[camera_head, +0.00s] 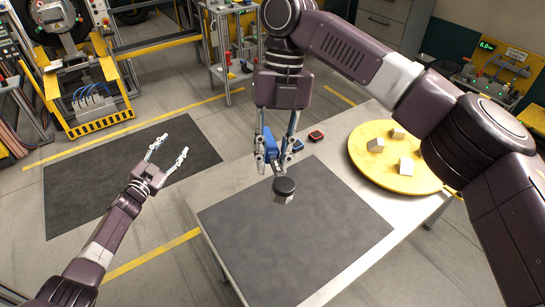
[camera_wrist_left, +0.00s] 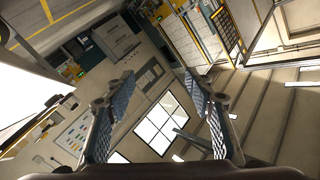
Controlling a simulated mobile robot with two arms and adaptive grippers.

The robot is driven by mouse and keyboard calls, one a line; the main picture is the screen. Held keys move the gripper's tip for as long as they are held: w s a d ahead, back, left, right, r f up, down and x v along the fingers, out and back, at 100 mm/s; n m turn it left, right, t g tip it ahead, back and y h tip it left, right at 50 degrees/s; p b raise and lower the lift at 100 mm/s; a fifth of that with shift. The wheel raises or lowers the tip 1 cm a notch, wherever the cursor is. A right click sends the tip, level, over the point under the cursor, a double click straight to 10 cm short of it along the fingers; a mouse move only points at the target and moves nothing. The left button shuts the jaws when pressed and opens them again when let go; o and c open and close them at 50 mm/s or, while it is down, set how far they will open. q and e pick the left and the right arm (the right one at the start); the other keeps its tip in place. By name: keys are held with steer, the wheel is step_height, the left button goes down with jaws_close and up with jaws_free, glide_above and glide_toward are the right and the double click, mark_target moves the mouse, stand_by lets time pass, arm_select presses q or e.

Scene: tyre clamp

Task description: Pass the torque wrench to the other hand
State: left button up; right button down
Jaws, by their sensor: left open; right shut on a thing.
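The torque wrench (camera_head: 284,187) has a blue body and a dark round head with a pale metal end below it. My right gripper (camera_head: 273,158) points down and is shut on its blue part, holding it over the dark mat. The fingers hide some of the wrench. My left gripper (camera_head: 172,148) is open and empty, left of the table and apart from the wrench. In the left wrist view its blue-padded fingers (camera_wrist_left: 159,80) are spread with nothing between them, and the wrench does not show there.
The table carries a dark mat (camera_head: 325,243) and a round yellow tray (camera_head: 364,165) with several pale blocks. Small red-and-black items (camera_head: 316,136) lie behind the mat. A small metal cart (camera_head: 222,72) stands behind the table. The floor between my left gripper and the table is clear.

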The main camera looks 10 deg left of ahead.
arm_select(q)
steer(key=s+d+f+n+g+y, duration=0.1)
steer(key=s+f+g, duration=0.2)
steer(key=s+f, duration=0.65)
steer(key=s+f+n+g+y, duration=0.1)
steer(key=s+f+g, duration=0.1)
steer(key=s+f, duration=0.8)
steer(key=s+d+f+n+g+y, duration=0.1)
steer(key=s+f+n+g, duration=0.3)
steer(key=f, duration=1)
steer(key=s+d+f+g, duration=0.2)
steer(key=s+d+f, duration=0.3)
steer(key=s, duration=0.7)
steer(key=s+d+f+g+h, duration=0.1)
steer(key=s+d+f+g, duration=0.2)
steer(key=s+d, duration=0.6)
steer(key=s+d+f+m+g, duration=0.1)
steer(key=s+d+f, duration=0.6)
steer(key=s, duration=0.9)
steer(key=shift+s+f+g+h, duration=0.4)
steer(key=shift+f+g, duration=0.1)
steer(key=shift+g, duration=0.4)
steer(key=shift+d, duration=0.1)
